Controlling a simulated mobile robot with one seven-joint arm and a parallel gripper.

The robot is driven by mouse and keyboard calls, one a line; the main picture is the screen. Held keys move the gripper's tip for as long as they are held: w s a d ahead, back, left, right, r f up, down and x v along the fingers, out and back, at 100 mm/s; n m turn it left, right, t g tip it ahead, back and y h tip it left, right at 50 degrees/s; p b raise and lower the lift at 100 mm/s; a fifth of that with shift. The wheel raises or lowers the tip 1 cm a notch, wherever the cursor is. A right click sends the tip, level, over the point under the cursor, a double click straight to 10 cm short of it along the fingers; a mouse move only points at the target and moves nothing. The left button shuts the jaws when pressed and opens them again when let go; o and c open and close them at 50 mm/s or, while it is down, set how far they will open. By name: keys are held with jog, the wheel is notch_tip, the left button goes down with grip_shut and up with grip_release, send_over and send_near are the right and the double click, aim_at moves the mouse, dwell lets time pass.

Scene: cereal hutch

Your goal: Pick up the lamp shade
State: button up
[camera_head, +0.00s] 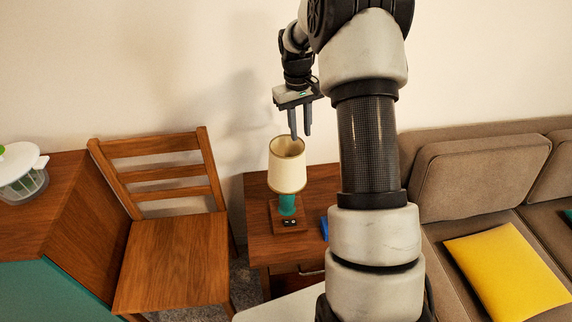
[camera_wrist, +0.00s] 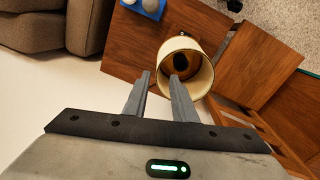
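The cream lamp shade (camera_head: 286,168) sits upright on a lamp with a teal base (camera_head: 287,204), which stands on a wooden side table. In the wrist view the shade (camera_wrist: 204,62) shows its open top rim and hollow inside. My gripper (camera_head: 301,136) points down above the shade, with its two fingers apart and nothing between them. In the wrist view my gripper (camera_wrist: 160,78) has its right finger overlapping the shade's rim and its left finger outside it. I cannot tell whether the fingers touch the shade.
The side table (camera_head: 258,240) stands between a wooden chair (camera_head: 172,240) and a brown sofa (camera_head: 470,190) with a yellow cushion (camera_head: 507,277). A blue object (camera_head: 324,228) lies on the table beside the lamp. The wall is close behind.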

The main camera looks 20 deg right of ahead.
jog(key=f, duration=0.6)
jog(key=d+f, duration=0.1)
jog(key=f, duration=0.2)
jog(key=shift+f+b, duration=0.3)
jog(key=shift+f, duration=0.1)
grip_shut()
